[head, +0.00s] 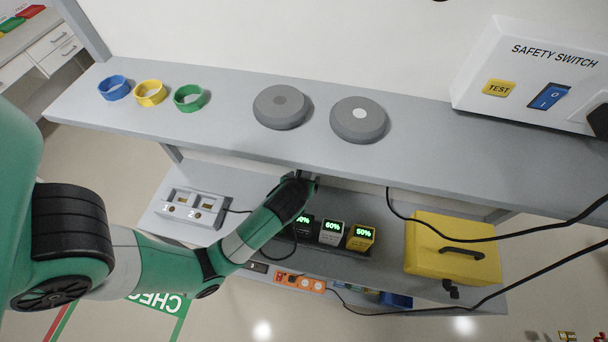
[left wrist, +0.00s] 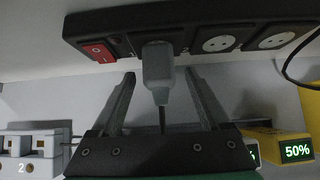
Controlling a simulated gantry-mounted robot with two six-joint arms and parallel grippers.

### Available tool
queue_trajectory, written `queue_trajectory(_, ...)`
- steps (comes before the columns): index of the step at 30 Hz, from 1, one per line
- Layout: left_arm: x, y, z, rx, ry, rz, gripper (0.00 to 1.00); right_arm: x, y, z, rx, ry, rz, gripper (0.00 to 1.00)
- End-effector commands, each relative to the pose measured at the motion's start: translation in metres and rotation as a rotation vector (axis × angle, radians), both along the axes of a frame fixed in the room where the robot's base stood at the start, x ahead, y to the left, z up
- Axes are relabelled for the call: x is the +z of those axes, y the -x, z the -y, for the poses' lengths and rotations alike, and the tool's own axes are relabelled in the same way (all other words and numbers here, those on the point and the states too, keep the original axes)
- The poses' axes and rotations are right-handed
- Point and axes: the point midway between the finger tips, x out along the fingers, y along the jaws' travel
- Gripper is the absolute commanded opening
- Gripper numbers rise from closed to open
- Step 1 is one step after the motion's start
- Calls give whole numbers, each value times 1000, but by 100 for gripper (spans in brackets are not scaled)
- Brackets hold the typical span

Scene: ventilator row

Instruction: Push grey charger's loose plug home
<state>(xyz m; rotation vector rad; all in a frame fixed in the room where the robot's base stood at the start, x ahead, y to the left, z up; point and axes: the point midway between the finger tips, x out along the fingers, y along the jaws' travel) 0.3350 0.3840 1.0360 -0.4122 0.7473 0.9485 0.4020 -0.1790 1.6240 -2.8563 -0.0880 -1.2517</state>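A grey plug (left wrist: 157,72) stands at a socket of a black power strip (left wrist: 188,18) in the left wrist view, its cord running down toward my gripper. I cannot tell whether a gap is left between plug and socket. My left gripper (left wrist: 161,76) is open, one finger on each side of the plug, seemingly not touching it. In the head view my left gripper (head: 303,180) is at the upper shelf's front edge, where the plug and strip are hidden. The grey charger (head: 331,232), reading 60%, stands on the lower shelf between a black and a yellow charger (head: 361,237).
The strip has a red switch (left wrist: 97,52) and two empty round sockets (left wrist: 218,43) beside the plug. A yellow box (head: 450,255) and loose black cables are at the right. A white two-numbered unit (head: 190,208) is at the left. Rings and grey discs sit on the upper shelf (head: 230,125).

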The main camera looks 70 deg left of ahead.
Motion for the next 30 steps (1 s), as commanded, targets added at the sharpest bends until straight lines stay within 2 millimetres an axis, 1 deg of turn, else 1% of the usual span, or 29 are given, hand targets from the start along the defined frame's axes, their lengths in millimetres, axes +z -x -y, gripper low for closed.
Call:
queue_trajectory(9, 3, 1, 3, -1, -1, 1, 79, -1, 0, 0, 0, 0, 0, 50)
queue_trajectory(11, 8, 3, 6, -2, -1, 2, 79, -2, 0, 0, 0, 0, 0, 50)
queue_trajectory(18, 41, 19, 33, -4, 0, 4, 79, -3, 0, 0, 0, 0, 0, 50)
queue_trajectory(21, 51, 24, 40, -3, -1, 2, 79, -3, 0, 0, 0, 0, 0, 50)
queue_trajectory(24, 55, 27, 43, -1, 0, 1, 79, -2, 0, 0, 0, 0, 0, 50)
queue_trajectory(30, 55, 28, 43, 0, 1, -1, 79, -2, 0, 0, 0, 0, 0, 50)
